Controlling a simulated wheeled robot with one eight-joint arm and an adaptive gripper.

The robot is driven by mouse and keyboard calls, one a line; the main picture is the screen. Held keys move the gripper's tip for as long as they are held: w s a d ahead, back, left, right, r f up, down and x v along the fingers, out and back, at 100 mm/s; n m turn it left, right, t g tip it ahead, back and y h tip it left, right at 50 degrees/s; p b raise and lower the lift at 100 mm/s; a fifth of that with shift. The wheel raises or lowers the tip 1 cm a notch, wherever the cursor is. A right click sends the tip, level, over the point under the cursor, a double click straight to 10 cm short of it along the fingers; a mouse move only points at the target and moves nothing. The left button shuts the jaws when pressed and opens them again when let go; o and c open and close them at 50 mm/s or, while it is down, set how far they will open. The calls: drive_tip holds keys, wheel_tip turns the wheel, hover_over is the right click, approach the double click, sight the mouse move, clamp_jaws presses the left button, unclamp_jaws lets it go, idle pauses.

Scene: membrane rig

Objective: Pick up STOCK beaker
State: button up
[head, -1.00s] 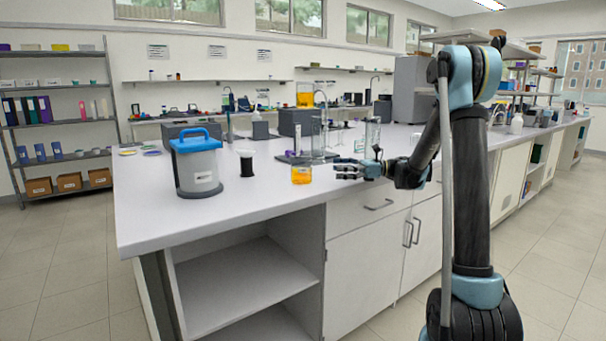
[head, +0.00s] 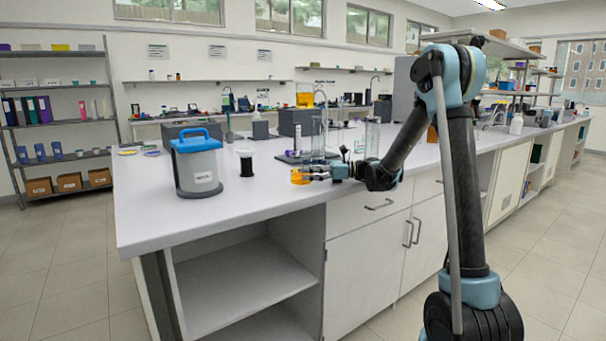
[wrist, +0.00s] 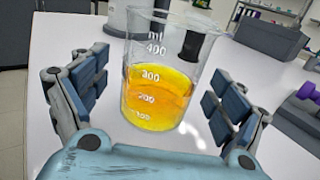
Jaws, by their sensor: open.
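A clear glass beaker with orange-yellow liquid (wrist: 157,92) and white volume marks stands upright on the bench. It also shows in the head view (head: 298,177), near the front edge of the bench and partly hidden by the fingers. No STOCK label is readable on it. My gripper (wrist: 165,105) is open, with one blue-padded finger to each side of the beaker. There is a visible gap on both sides in the wrist view, and the beaker lies between or just beyond the fingertips. In the head view my gripper (head: 315,173) reaches in from the right at low height.
The bench front left is clear.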

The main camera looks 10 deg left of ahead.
drive_tip(key=shift+x, duration=1.2)
drive_tip(key=shift+c, duration=0.3)
drive_tip(key=c, duration=1.4)
drive_tip(key=shift+o, duration=0.2)
drive_tip(key=shift+r, duration=0.2)
